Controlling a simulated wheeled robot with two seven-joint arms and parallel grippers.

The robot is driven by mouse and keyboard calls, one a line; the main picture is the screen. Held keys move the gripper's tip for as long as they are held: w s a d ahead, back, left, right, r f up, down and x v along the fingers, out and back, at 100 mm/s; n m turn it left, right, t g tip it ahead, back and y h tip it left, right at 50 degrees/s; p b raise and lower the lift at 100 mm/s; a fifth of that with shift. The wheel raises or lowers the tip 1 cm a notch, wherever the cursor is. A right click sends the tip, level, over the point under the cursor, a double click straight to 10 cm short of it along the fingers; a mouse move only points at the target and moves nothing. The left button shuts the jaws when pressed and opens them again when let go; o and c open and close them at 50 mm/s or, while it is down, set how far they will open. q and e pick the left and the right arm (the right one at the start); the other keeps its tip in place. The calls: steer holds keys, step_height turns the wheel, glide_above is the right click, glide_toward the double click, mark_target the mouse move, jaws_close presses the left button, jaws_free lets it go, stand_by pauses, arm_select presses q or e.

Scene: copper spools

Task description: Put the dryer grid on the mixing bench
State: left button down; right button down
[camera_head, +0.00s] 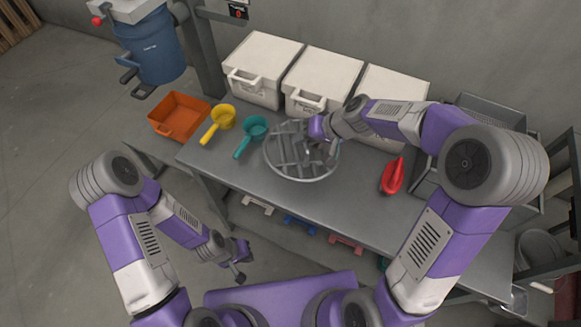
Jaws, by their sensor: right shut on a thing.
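The round grey dryer grid (285,158) is over the grey bench (345,205), in front of the white boxes. My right gripper (326,157) is shut on the right part of the grid. The grid looks level, but I cannot tell whether it rests on the bench top or is held just above it. My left gripper (238,269) is low in front of the bench, away from the grid. Its fingers are too small to read.
A yellow scoop (222,117), a teal scoop (254,127) and an orange tray (178,114) are left of the grid. White lidded boxes (262,62) line the back. A red scoop (392,177) lies to the right. The bench front is clear.

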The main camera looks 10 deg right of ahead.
mark_target(313, 162)
steer(key=shift+s+d+f+n+g+y+b, duration=0.15)
steer(key=shift+s+d+n+g+b, duration=0.2)
steer(key=shift+d, duration=0.25)
steer(key=shift+s+d+f+n+g+y+b, duration=0.15)
steer(key=shift+s+d+n, duration=0.1)
steer(key=shift+d+n, duration=0.3)
steer(key=shift+s+d+f, duration=0.1)
steer(key=shift+d+f, duration=0.05)
steer(key=shift+f, duration=0.15)
step_height(313, 162, down, 9)
steer(key=b, duration=0.3)
steer(key=shift+f+b, duration=0.1)
steer(key=shift+b, duration=0.25)
steer(key=c, duration=1.1)
jaws_free()
steer(key=shift+o, duration=0.2)
steer(key=p+v, duration=0.3)
steer(key=v, duration=0.9)
